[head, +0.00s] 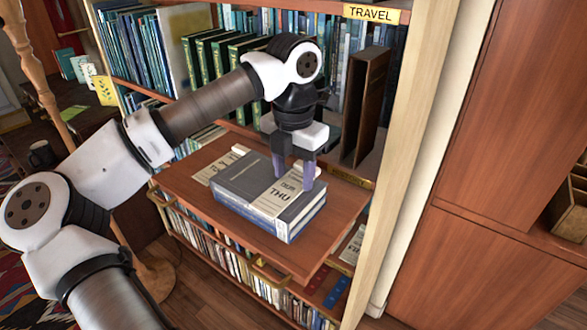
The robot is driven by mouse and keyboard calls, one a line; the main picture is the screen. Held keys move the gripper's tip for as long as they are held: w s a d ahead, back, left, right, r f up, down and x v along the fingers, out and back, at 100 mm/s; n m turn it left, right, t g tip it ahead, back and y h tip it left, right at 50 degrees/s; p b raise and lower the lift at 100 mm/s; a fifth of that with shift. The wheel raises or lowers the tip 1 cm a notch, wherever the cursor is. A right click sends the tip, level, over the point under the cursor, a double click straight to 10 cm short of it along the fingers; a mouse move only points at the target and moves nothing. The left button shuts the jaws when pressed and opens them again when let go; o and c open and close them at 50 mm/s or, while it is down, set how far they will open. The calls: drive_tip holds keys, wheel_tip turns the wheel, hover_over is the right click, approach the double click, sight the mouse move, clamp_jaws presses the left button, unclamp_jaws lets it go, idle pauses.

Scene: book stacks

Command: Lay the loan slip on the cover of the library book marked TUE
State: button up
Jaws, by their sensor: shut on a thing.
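A thick grey-blue book (238,183) lies flat on the wooden pull-out shelf, possibly two stacked. A cream band across its cover carries large letters (274,198), seen upside down, that look like THU rather than TUE. My gripper (293,182) points down over the right back part of the cover. Its two purple fingers stand apart, shut on what looks like the pale loan slip (318,182), which shows beside the right finger. The slip's outline merges with the band, and I cannot tell whether it touches the cover. No TUE marking is readable.
Printed cream paper (212,170) lies left of the book on the pull-out shelf (335,218). A dark upright holder (364,105) stands behind on the right. Bookcase uprights flank the shelf, with rows of books above and below. The shelf's right front is clear.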

drive_tip(key=o, duration=0.9)
